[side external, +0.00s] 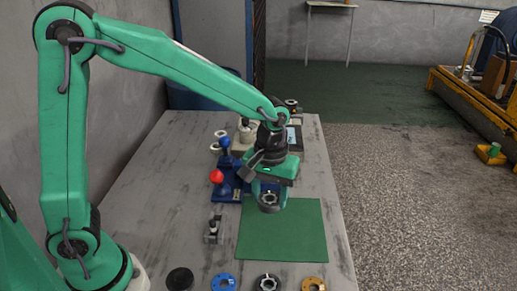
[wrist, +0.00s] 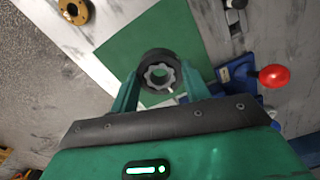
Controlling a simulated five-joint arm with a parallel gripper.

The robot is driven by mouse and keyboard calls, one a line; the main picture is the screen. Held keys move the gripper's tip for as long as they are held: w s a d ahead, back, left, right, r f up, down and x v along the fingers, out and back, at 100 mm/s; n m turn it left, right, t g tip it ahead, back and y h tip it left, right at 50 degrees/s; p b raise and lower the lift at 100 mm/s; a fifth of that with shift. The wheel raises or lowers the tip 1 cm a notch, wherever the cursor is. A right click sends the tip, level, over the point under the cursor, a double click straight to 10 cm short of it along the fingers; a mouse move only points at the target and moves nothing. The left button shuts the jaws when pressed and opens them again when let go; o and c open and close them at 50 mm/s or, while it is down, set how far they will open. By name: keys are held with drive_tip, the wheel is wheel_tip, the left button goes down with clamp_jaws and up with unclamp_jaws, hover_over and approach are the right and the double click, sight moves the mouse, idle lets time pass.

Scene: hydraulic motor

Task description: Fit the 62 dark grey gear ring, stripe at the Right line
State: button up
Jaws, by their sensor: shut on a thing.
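My gripper (side external: 268,196) is shut on the dark grey gear ring (side external: 270,208), holding it above the green mat. In the wrist view the ring (wrist: 144,66) sits between the two green fingers (wrist: 159,84), its toothed opening facing the camera, with lighter grey teeth inside. I cannot make out a stripe on it for certain. A blue fixture (side external: 229,193) with a red ball handle (side external: 216,176) stands left of my gripper, and part of it (wrist: 240,72) shows at right in the wrist view. The Right line cannot be made out.
The green mat (side external: 290,240) is clear. Along the table's front lie a black disc (side external: 180,279), a blue flange (side external: 223,282), a black ring part (side external: 267,283) and a brass flange (side external: 313,284). A small metal clamp (side external: 213,229) stands left of the mat. A blue ball handle (side external: 225,142) stands farther back.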

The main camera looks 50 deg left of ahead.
drive_tip(key=shift+w, duration=0.1)
drive_tip(key=shift+w+a+r+m, duration=0.2)
drive_tip(key=shift+w+a+m, duration=0.15)
drive_tip(key=shift+w+m, duration=0.2)
drive_tip(key=shift+w+a+r+m, duration=0.8)
drive_tip(key=shift+w+a+m, duration=1.55)
drive_tip(key=shift+a+m, duration=0.95)
drive_tip(key=shift+w+a+r+m, duration=0.75)
drive_tip(key=shift+w+a+m, duration=1.7)
drive_tip(key=shift+m, duration=1.4)
drive_tip(key=shift+w+a+r+m, duration=0.8)
drive_tip(key=shift+w+a+m, duration=1.45)
drive_tip(key=shift+a+m, duration=1.1)
drive_tip(key=shift+d+f+m, duration=0.15)
drive_tip(key=shift+d+m, duration=0.1)
drive_tip(key=shift+d, duration=0.05)
drive_tip(key=shift+f, duration=1.6)
drive_tip(key=shift+f, duration=1.35)
